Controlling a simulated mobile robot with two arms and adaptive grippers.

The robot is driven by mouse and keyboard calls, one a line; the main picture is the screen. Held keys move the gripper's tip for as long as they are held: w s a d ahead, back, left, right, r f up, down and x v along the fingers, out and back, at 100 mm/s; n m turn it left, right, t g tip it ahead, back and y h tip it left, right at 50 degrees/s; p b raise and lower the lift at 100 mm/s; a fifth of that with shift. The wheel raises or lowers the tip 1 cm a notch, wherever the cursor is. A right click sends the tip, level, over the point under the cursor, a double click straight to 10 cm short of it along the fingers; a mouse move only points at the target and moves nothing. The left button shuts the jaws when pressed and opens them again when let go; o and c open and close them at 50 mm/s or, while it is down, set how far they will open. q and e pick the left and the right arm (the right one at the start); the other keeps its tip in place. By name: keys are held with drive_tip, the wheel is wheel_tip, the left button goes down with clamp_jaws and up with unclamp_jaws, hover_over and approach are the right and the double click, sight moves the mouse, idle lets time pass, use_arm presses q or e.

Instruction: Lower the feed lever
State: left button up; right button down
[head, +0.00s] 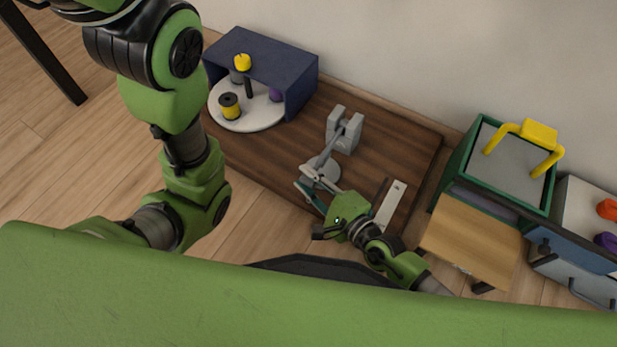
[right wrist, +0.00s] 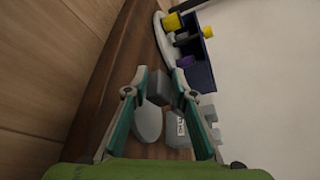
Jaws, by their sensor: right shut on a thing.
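The feed lever (head: 329,151) is a grey bar. It runs from an upright grey bracket (head: 345,131) on the brown board toward the front left. A round grey plate (head: 324,176) lies beneath its near end, and it also shows in the right wrist view (right wrist: 149,121). My right gripper (head: 304,177) is at the near end of the lever, its teal fingers closed on it. In the right wrist view, the gripper (right wrist: 160,76) has a dark grey piece between its fingers. The fingers partly hide the contact. My left arm stands at the left, its gripper out of view.
A navy box (head: 264,50) and a white turntable (head: 246,121) with spools stand at the board's back left. A pale strip (head: 391,205) lies right of my right gripper. A green bin (head: 478,145) with a yellow handle (head: 537,132) and a wooden stool (head: 470,240) stand at the right.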

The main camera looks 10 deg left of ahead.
drive_tip(key=shift+f, duration=0.25)
drive_tip(key=c, duration=2)
unclamp_jaws()
drive_tip(key=shift+o, duration=0.2)
drive_tip(key=shift+r, duration=0.2)
